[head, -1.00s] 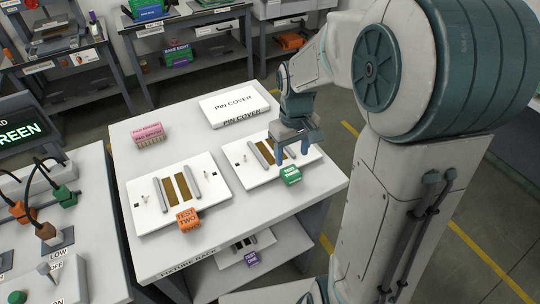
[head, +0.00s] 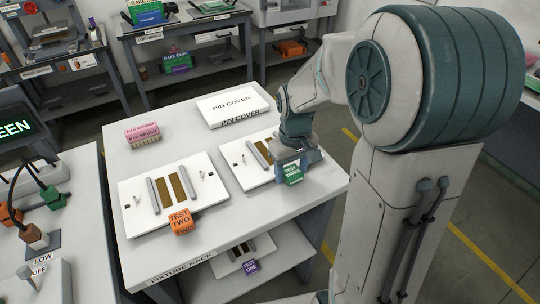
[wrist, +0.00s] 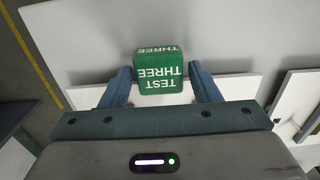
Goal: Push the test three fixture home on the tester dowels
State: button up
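The test three fixture (head: 255,178) is a white plate with metal bars, lying on the top of the fixture rack. Its green TEST THREE block (head: 292,174) is at its front edge. In the wrist view the green block (wrist: 158,72) sits between the two blue fingers of my gripper (wrist: 159,85), with visible space beside each finger. My gripper (head: 291,162) is open around the block, and my arm hides the fixture's right part. No tester dowels can be made out in these views.
The test two fixture (head: 140,213) with its orange block lies to the left on the rack (head: 250,240). A white pin cover (head: 232,107) and a pink brush block (head: 142,135) are behind. The test one fixture (head: 232,255) is on the lower shelf.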

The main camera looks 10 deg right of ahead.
grip_shut()
jog(key=shift+r, duration=0.1)
jog(key=shift+r+p, duration=2)
jog(key=shift+r, duration=0.45)
